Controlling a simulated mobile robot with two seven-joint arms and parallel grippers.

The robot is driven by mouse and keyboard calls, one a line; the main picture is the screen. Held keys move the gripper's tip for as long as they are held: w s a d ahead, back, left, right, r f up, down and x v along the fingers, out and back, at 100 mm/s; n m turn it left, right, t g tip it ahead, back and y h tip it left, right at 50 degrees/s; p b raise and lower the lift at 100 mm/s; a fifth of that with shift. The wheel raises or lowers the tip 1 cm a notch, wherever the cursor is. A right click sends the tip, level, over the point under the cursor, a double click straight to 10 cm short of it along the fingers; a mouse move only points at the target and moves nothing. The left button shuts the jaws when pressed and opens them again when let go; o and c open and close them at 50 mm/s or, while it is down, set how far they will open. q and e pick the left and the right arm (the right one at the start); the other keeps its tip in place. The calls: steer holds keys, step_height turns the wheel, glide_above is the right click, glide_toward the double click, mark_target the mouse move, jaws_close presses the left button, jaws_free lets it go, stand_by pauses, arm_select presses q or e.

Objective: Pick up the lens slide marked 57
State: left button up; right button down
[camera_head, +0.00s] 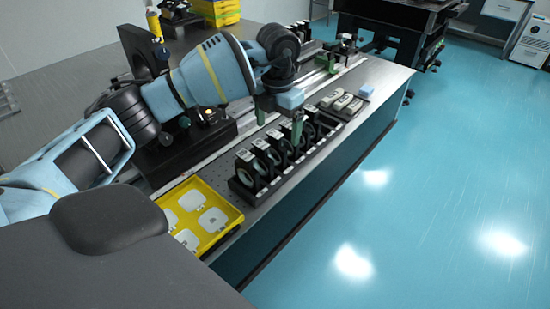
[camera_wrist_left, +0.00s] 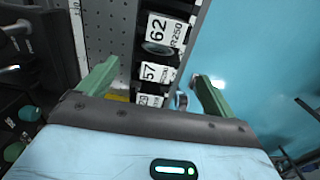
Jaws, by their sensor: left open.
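The lens slide marked 57 (camera_wrist_left: 157,73) stands in a row of black slides with white labels. In the wrist view it lies between the two green fingertips of my left gripper (camera_wrist_left: 158,71), which is open and empty. Slide 62 (camera_wrist_left: 160,30) is beyond it, and another slide (camera_wrist_left: 150,100) is nearer, partly hidden by the gripper body. In the head view my left gripper (camera_head: 279,124) is over the rack of slides (camera_head: 262,166); the labels are too small to read there. I cannot tell how far the fingers are above the slide. My right gripper is not in view.
A yellow tray (camera_head: 235,222) with white pieces stands at the near end of the table. Several pale blocks (camera_head: 342,101) and a blue block (camera_head: 366,92) lie beyond the rack. A rail (camera_head: 322,79) runs along the table. Open floor (camera_head: 420,180) is on the right.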

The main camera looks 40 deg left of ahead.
mark_target(275, 133)
arm_select(q)
steer(key=shift+s+a+f, duration=0.1)
steer(key=shift+a+f, duration=0.05)
steer(key=shift+f, duration=1.15)
steer(key=shift+s+a+f, duration=0.1)
steer(key=shift+f, duration=1.2)
steer(key=shift+c, duration=0.3)
steer(key=c, duration=1.4)
